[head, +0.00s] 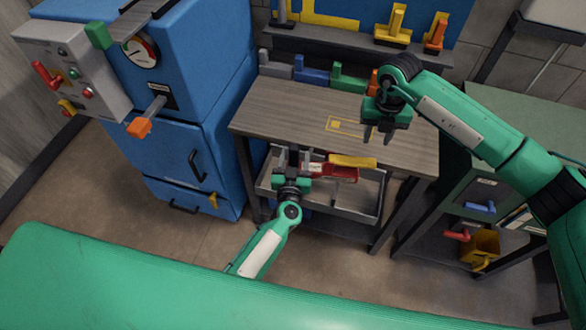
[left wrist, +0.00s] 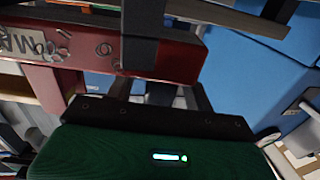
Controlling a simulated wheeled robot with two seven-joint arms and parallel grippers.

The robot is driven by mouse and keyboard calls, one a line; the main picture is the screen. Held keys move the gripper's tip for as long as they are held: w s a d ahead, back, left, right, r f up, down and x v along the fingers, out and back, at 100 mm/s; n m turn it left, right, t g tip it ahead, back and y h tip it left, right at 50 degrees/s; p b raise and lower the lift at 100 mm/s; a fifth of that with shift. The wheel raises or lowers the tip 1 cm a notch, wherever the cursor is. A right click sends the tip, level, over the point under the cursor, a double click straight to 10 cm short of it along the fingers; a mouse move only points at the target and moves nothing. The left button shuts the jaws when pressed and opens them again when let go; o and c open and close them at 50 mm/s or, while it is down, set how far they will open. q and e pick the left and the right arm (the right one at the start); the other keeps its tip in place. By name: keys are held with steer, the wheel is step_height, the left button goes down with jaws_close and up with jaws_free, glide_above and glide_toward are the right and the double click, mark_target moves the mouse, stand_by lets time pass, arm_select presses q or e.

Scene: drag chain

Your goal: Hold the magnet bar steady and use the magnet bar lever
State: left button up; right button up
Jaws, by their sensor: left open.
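The magnet bar (head: 335,173) is a red bar with a yellow lever (head: 352,161) along its upper side, over the grey tray at the workbench front. My left gripper (head: 293,158) is at the bar's left end and open. In the left wrist view the red bar (left wrist: 175,62), with a partly cut-off label, crosses close in front of the gripper (left wrist: 142,40). A dark finger overlaps the bar; I cannot tell whether it touches. My right gripper (head: 378,136) hangs open and empty above the bench top, fingers down, above and right of the yellow lever.
The wooden workbench top (head: 285,105) is mostly clear, with a yellow marked outline. Coloured blocks line its back edge. A blue machine (head: 190,100) with a gauge stands left. A green cabinet (head: 510,125) stands right. The grey tray (head: 345,212) is below the bench top.

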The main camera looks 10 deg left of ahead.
arm_select(q)
steer(key=shift+w, duration=0.5)
jaws_close()
arm_select(e)
steer(key=shift+c, duration=0.5)
steer(key=shift+r, duration=0.2)
steer(key=c, duration=0.3)
step_height(320, 180, up, 6)
steer(key=shift+f, duration=0.2)
jaws_close()
